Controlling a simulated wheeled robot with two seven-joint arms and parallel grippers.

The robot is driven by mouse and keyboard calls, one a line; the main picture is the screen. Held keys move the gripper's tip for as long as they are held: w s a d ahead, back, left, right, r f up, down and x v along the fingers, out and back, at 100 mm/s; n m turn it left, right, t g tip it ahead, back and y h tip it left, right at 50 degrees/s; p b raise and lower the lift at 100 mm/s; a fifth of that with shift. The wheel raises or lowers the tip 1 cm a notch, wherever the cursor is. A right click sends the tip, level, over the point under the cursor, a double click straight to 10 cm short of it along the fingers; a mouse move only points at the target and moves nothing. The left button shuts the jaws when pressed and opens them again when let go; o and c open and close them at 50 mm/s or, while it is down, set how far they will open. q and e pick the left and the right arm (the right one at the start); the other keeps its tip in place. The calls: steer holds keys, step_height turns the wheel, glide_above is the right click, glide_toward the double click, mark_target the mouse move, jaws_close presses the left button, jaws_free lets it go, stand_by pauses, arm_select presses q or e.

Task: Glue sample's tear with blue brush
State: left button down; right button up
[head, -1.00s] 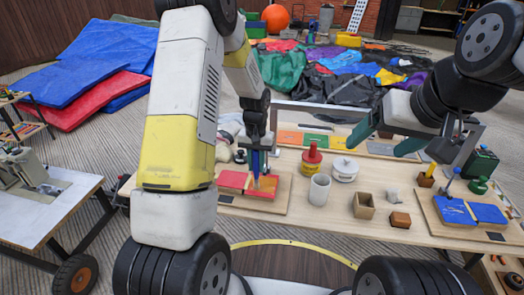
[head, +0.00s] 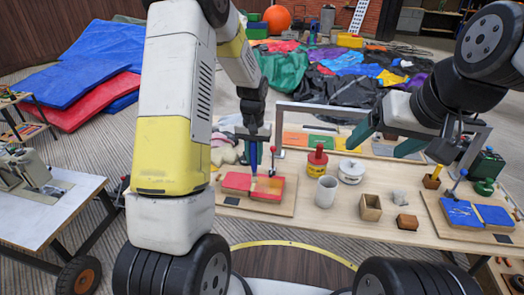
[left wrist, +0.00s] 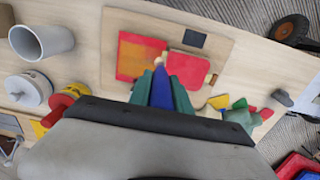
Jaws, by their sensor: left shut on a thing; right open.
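The blue brush (head: 253,157) hangs upright, tip down, in my left gripper (head: 254,138), which is shut on it. In the left wrist view the brush (left wrist: 162,88) sits between the green fingertips. The red sample (head: 237,181) lies on a wooden board below and beside the brush. In the left wrist view the sample (left wrist: 140,47) has two red parts, with an orange patch on the larger one. Whether the brush tip touches the sample cannot be told. My right gripper (head: 392,143) is open and empty above the table's right half.
A red-topped yellow pot (head: 318,165), a white cup (head: 326,190), a white-lidded tin (head: 351,171) and a wooden box (head: 371,208) stand right of the sample. A blue sample (head: 462,213) lies on another board (head: 436,208) at the right.

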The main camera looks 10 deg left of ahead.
mark_target(254, 171)
arm_select(q)
step_height(254, 171, up, 4)
steer(key=shift+d+r, duration=0.1)
steer(key=shift+r, duration=0.05)
stand_by(0.3)
stand_by(0.7)
